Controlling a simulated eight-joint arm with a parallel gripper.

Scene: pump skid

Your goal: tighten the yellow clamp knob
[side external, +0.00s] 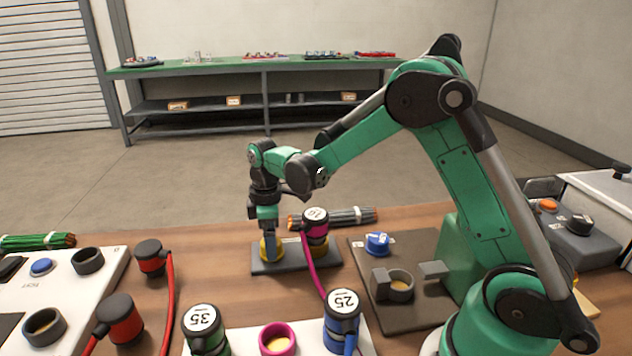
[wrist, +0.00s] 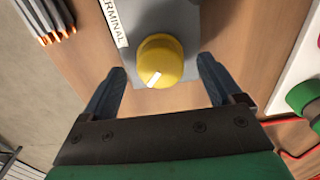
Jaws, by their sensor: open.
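The yellow clamp knob (wrist: 160,61) is a round knob with a white mark on its rim, on a grey block labelled TERMINAL (wrist: 142,12). In the wrist view my gripper (wrist: 162,78) is open, with one dark blue finger on each side of the knob and gaps between. In the side external view my gripper (side external: 269,248) points down at the knob (side external: 263,253), and its fingers hide part of the knob. I cannot tell whether the fingertips reach down to the knob's height.
A cable bundle (side external: 350,217) lies behind. A grey plate with a blue knob (side external: 378,241) is at right. Red plugs (side external: 151,258) stand at left.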

